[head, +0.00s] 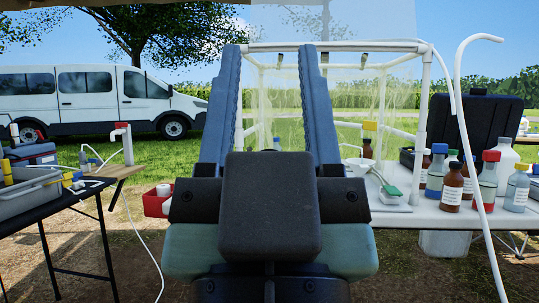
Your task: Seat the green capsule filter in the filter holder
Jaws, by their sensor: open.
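My gripper (270,52) fills the middle of the head view, its two long blue-grey fingers pointing up and apart. Nothing shows between them but the background. A small green piece (391,191) sits on a low white block (391,204) on the white table, just right of my gripper. It is too small to tell whether this is the green capsule filter. I cannot make out the filter holder; my gripper hides part of the table.
A white tube (462,120) arches at the right. A dark table (52,218) with a grey bin (30,190) stands left. Grass lies between.

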